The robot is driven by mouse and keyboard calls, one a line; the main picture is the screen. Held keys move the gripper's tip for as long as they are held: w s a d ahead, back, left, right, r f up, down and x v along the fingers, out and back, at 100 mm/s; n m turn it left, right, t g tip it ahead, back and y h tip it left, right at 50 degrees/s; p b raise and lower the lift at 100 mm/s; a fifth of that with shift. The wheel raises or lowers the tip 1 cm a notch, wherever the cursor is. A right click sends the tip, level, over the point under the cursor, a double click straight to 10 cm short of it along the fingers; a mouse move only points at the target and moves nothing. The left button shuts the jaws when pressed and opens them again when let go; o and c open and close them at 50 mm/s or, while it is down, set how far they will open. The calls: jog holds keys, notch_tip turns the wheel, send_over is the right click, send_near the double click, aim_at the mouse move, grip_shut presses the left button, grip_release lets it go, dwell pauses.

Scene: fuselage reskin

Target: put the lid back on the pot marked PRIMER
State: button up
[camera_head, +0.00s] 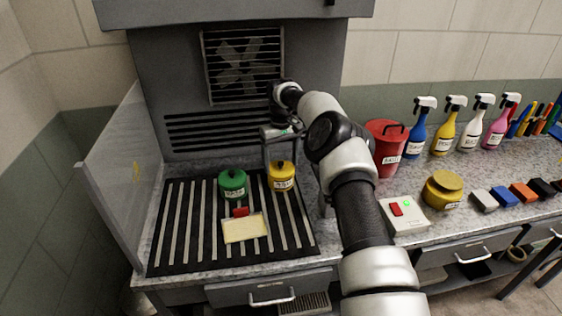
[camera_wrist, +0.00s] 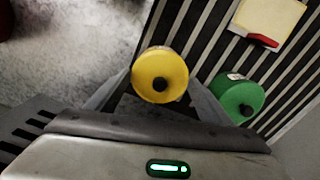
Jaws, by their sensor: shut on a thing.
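A yellow pot (camera_head: 283,182) stands upright on the slatted black mat; its small label is too blurred to read surely. Its yellow lid with a black knob (camera_wrist: 160,75) lies between my fingers in the wrist view. My gripper (camera_head: 281,162) reaches down from above, its fingers on opposite sides of the lid, shut on it. The lid is at the pot's top in the head view; I cannot tell if it is fully seated. A green pot (camera_head: 232,184) with a green lid and black knob stands just left; it also shows in the wrist view (camera_wrist: 241,99).
A cream pad with a red clip (camera_head: 245,228) lies in front of the pots. A clear screen (camera_head: 115,170) bounds the left. Right of my arm are a red bin (camera_head: 387,140), a yellow tub (camera_head: 441,192), a switch box (camera_head: 404,216) and spray bottles.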

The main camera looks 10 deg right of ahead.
dwell(0.4)
jog(key=o, duration=1.1)
jog(key=shift+o, duration=0.6)
jog(key=shift+r, duration=0.1)
jog(key=shift+r+p, duration=1.7)
jog(key=shift+r, duration=1.75)
grip_shut()
